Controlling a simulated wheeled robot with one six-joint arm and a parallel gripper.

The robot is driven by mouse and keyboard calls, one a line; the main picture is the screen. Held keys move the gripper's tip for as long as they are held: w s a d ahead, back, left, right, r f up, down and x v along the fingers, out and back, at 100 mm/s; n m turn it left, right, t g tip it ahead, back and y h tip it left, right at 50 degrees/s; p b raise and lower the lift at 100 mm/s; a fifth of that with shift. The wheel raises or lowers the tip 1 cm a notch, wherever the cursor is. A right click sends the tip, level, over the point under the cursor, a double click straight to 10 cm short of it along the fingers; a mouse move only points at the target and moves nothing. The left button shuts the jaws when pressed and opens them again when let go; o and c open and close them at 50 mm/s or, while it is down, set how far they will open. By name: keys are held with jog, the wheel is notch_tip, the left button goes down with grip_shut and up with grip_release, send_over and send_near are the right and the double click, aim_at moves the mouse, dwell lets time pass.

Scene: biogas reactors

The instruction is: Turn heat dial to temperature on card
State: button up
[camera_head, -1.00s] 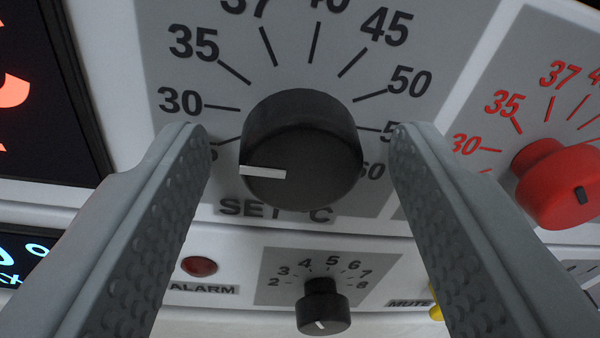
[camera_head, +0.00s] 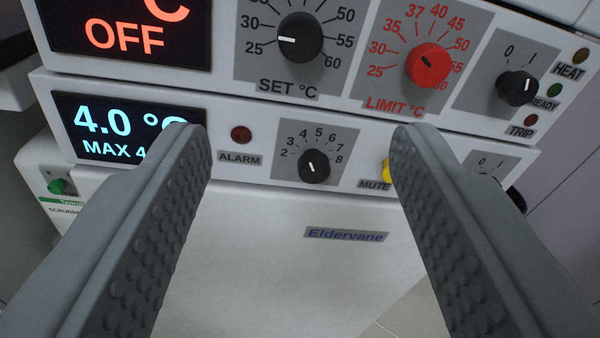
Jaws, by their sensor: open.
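The black heat dial (camera_head: 300,38) marked SET °C is at the upper middle of the camera view. Its white pointer mark faces left, close to 25. The top of its scale is cut off by the picture edge. My gripper (camera_head: 296,135) is open and empty. Its two fingers are wide apart, with their tips lower in the picture than the heat dial and not around it. The display (camera_head: 125,35) left of the dial reads OFF in red. No card with a temperature shows in this view.
Right of the heat dial are a red LIMIT °C dial (camera_head: 427,65) and a black 0/1 switch (camera_head: 517,88). Below are a smaller black dial (camera_head: 314,166), a red alarm lamp (camera_head: 241,134), a yellow mute button (camera_head: 387,171) and a blue display (camera_head: 120,128) reading 4.0.

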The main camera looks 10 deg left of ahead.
jog(key=shift+v, duration=1.1)
jog(key=s+a+r+m+t+h, duration=0.1)
jog(key=a+r+m+h, duration=0.15)
jog(key=a+r, duration=0.5)
jog(key=s+a+r+m+t+h, duration=0.15)
jog(key=a+r+h, duration=0.3)
jog(key=r, duration=0.55)
jog(key=s+a+r+g+y, duration=0.1)
jog(key=s+a+r, duration=0.1)
jog(key=s+a, duration=0.4)
jog(key=s+a+r+m+g, duration=0.1)
jog(key=s+a, duration=0.6)
jog(key=s, duration=0.2)
jog(key=shift+s+a+r+m+y, duration=0.3)
jog(key=shift+a+r+y, duration=0.05)
jog(key=shift+r+y, duration=0.05)
jog(key=shift+c, duration=0.4)
